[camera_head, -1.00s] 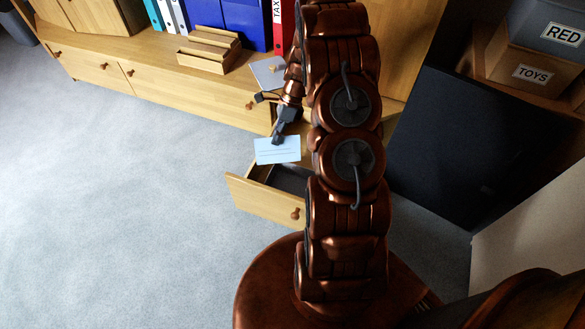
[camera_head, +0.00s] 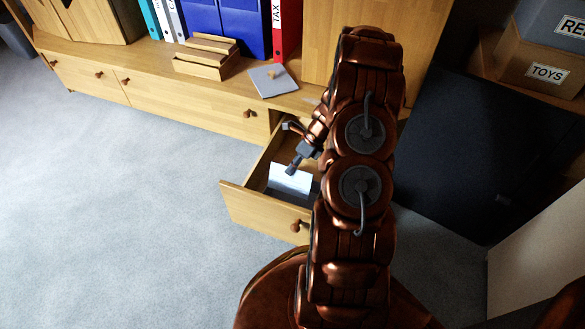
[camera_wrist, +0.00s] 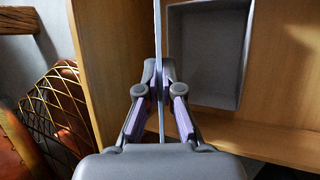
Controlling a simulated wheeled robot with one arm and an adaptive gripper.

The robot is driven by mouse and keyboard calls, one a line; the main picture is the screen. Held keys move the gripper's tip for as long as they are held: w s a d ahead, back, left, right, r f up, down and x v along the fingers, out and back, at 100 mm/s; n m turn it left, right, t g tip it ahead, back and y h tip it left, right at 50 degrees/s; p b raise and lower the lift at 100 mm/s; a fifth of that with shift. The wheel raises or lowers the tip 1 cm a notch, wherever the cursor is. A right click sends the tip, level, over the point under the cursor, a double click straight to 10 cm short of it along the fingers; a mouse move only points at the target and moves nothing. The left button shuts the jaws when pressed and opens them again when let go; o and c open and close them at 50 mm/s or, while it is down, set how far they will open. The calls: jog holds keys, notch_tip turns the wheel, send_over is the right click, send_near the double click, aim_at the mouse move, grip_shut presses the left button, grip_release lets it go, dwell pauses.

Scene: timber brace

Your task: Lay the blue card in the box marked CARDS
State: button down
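The pale blue card (camera_head: 290,180) is in my gripper (camera_head: 292,168), over the open wooden drawer (camera_head: 252,206). In the wrist view the card (camera_wrist: 158,50) is seen edge-on, pinched upright between the two fingertips of my gripper (camera_wrist: 160,92). A grey-walled open box or tray (camera_wrist: 206,52) lies inside the drawer, right of the card in the wrist view. I cannot tell whether the card's lower edge is inside the drawer or above it. No label reading CARDS shows in either view.
A grey lid-like panel with a knob (camera_head: 274,80) lies on the cabinet top, near a wooden letter rack (camera_head: 207,58) and a red TAX binder (camera_head: 286,28). A TOYS box (camera_head: 541,70) stands at right. A gold wire basket (camera_wrist: 55,105) is at left in the wrist view.

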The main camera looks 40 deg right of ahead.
aim_at(291, 177)
jog(key=shift+w+a+r+p, duration=0.1)
jog(key=shift+r+p, duration=0.1)
jog(key=shift+p, duration=0.7)
jog(key=shift+f+p, duration=0.4)
jog(key=shift+f, duration=6.65)
jog(key=c, duration=1.2)
grip_release()
jog(key=shift+c, duration=0.2)
jog(key=shift+o, duration=0.2)
jog(key=o, duration=0.5)
jog(key=shift+c, duration=0.2)
